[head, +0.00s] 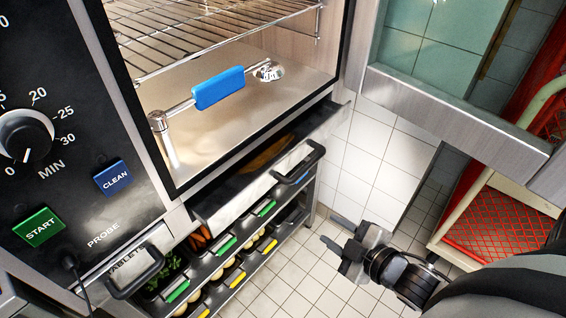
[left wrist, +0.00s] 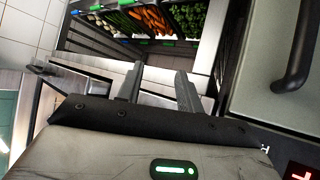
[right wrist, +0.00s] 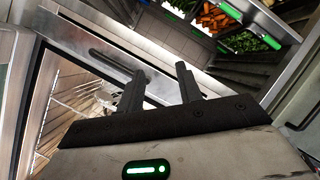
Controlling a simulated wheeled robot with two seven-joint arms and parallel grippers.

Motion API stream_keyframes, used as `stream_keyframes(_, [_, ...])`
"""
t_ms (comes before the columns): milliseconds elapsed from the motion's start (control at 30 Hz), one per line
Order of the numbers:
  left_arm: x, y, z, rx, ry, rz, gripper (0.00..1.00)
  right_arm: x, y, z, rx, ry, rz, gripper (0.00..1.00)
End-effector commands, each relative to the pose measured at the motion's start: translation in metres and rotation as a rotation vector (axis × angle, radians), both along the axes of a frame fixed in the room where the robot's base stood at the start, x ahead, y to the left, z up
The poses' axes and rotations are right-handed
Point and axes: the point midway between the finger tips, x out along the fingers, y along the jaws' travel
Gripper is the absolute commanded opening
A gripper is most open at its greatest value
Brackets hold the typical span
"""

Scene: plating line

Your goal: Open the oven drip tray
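The oven drip tray (head: 240,200) is a shallow metal drawer below the oven chamber. It stands partly out, with a dark interior and something brown inside showing behind its front. Its black bar handle (head: 300,166) is at the right end of the front. My right gripper (head: 340,236) is below and right of the handle, apart from it, with nothing between its fingers. In the right wrist view its fingers (right wrist: 160,88) are spread in front of a metal panel with a dark bar. My left gripper (left wrist: 158,84) is open and empty, and out of the head view.
A shelf rack of vegetable bins (head: 215,262) stands under the tray. The glass oven door (head: 450,110) hangs open at the upper right. A red rack (head: 495,225) is at the right. A drawer marked TABLETS (head: 125,266) is at lower left. White tiled floor is clear between.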

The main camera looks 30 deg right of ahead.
Motion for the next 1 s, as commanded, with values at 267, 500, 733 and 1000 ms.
stream_keyframes(267, [0.000, 0.003, 0.007, 0.031, 0.012, -0.006, 0.36, 0.017, -0.072, 0.066, -0.661, -0.335, 0.414, 0.35])
stream_keyframes(500, [-0.001, 0.004, 0.001, 0.040, 0.016, -0.010, 0.36, 0.044, -0.064, 0.065, -0.700, -0.364, 0.443, 0.35])
stream_keyframes(733, [0.000, 0.005, 0.002, 0.041, 0.013, -0.012, 0.36, 0.086, -0.047, 0.055, -0.697, -0.363, 0.439, 0.35])
stream_keyframes(1000, [0.002, 0.004, 0.007, 0.038, 0.004, -0.012, 0.36, 0.132, -0.027, 0.045, -0.693, -0.359, 0.438, 0.35])
